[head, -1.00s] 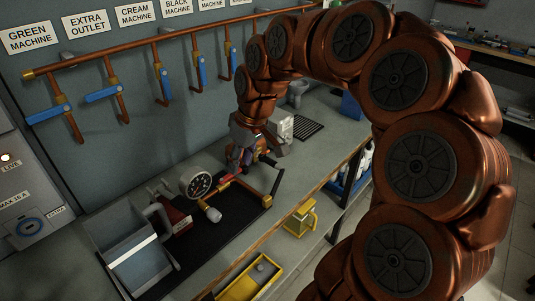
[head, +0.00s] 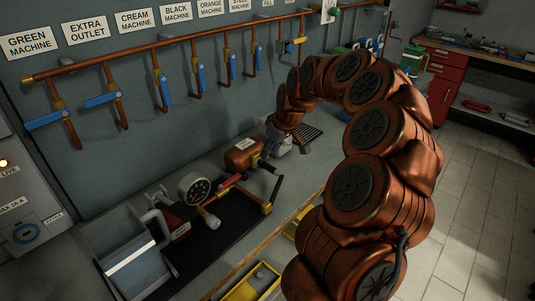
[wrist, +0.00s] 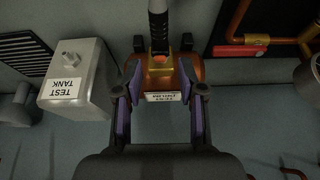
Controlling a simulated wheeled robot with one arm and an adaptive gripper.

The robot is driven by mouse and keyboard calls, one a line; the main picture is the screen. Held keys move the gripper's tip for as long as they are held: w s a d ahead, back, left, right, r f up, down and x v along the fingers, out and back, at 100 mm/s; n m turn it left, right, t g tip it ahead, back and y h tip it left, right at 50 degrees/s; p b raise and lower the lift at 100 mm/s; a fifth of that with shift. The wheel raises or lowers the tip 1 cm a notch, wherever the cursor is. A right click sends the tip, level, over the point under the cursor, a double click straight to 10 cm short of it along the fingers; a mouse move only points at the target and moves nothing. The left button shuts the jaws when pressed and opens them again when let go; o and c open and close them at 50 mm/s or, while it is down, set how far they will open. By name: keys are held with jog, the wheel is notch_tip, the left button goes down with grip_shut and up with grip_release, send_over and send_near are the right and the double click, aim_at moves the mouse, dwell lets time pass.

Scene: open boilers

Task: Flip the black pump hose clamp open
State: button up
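My gripper (wrist: 160,88) is open in the wrist view, its two purple-padded fingers apart and nothing held between them. Beyond the fingertips stands a copper vessel (wrist: 160,78) with a white label and a brass fitting on top. A black ribbed hose (wrist: 158,22) runs into that fitting. Small dark parts flank the hose; I cannot tell whether they are the black clamp or its state. In the head view a labelled copper vessel (head: 243,155) stands at the back of the black mat, with a black lever (head: 275,187) beside it.
The grey test tank (wrist: 75,80) is left of my gripper in the wrist view, and copper pipes with a red part (wrist: 254,39) are right. In the head view a pressure gauge (head: 194,188) and a grey bin (head: 130,255) stand further left. Blue-handled valves (head: 161,88) line the wall.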

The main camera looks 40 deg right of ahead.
jog(key=shift+p+x, duration=0.35)
jog(key=shift+x, duration=1.35)
jog(key=shift+r, duration=0.1)
jog(key=shift+c, duration=0.4)
grip_shut()
